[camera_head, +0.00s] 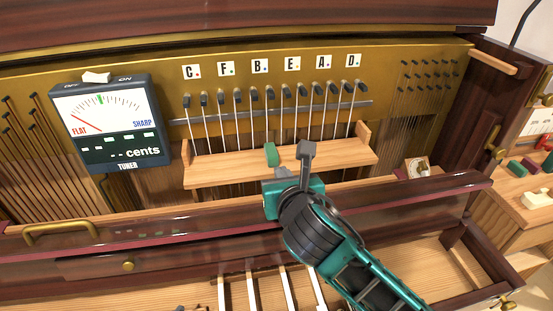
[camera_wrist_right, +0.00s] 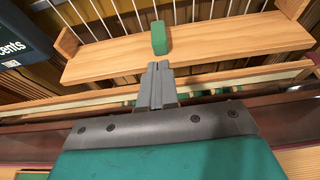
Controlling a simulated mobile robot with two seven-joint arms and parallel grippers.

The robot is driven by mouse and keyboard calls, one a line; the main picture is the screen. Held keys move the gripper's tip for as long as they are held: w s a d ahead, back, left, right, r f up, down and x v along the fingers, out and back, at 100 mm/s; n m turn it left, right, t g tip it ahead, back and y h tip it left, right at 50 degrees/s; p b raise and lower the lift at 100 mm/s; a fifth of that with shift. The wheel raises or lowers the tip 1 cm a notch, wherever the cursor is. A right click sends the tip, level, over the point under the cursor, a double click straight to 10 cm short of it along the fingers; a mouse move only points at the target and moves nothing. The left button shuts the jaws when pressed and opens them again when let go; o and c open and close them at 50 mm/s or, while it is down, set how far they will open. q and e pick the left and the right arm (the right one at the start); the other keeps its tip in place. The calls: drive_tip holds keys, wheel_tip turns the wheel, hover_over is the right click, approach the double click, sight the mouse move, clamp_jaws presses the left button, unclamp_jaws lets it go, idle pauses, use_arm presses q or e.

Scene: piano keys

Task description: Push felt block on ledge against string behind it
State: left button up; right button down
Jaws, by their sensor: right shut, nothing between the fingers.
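The green felt block (camera_head: 271,155) stands upright on the wooden ledge (camera_head: 225,170), in front of the strings (camera_head: 237,128). In the right wrist view the felt block (camera_wrist_right: 159,38) stands near the ledge's middle, just beyond my fingertips. Whether it touches a string behind it I cannot tell. My left gripper is not in view.
A tuner (camera_head: 105,125) with a needle dial hangs at the left. Letter labels (camera_head: 258,67) sit above the tuning pins. A dark red rail (camera_head: 150,230) with a brass handle (camera_head: 62,230) runs in front of the ledge. A side shelf (camera_head: 535,190) at the right holds small blocks.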

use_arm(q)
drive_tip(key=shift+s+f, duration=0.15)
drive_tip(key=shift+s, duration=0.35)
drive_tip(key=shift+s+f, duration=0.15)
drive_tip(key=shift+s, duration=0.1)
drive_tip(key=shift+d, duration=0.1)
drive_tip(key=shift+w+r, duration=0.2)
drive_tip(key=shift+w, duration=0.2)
use_arm(e)
drive_tip(key=shift+x, duration=1.85)
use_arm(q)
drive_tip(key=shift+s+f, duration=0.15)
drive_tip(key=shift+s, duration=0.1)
use_arm(e)
drive_tip(key=shift+x, duration=1)
drive_tip(key=shift+w+a, duration=0.2)
drive_tip(key=shift+w, duration=0.5)
drive_tip(key=shift+w+a, duration=0.15)
drive_tip(key=shift+w, duration=0.55)
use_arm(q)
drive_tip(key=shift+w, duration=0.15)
use_arm(e)
drive_tip(key=shift+f+v, duration=0.1)
drive_tip(key=shift+v, duration=0.8)
drive_tip(key=shift+f+v, duration=0.15)
drive_tip(key=shift+v, duration=0.75)
approach(273, 155)
drive_tip(key=shift+s+d+f, duration=0.1)
drive_tip(key=shift+s+f, duration=0.05)
drive_tip(key=shift+f, duration=0.5)
